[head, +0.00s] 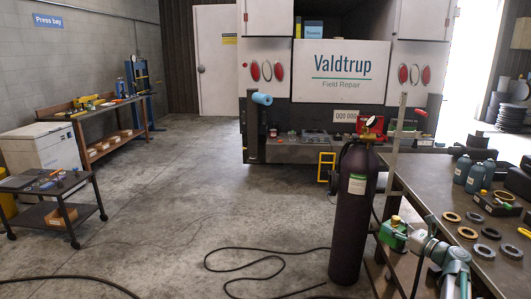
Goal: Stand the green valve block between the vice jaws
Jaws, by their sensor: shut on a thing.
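The green valve block (393,234), with a brass-coloured fitting on top, is at the lower right. My gripper (408,238) is shut on it, and its fingers are small and partly hidden at this distance. The block is held beside the left edge of the dark workbench (424,178), and I see no support under it. A dark, bulky object (474,150) stands at the bench's far end. I cannot tell whether it is the vice, and no vice jaws can be made out.
A dark gas cylinder (354,215) stands left of the block, with a hose (262,249) on the floor. Several rings (468,233), grey-blue bottles (475,178) and a dark tray (497,204) occupy the bench. The floor at centre left is mostly clear.

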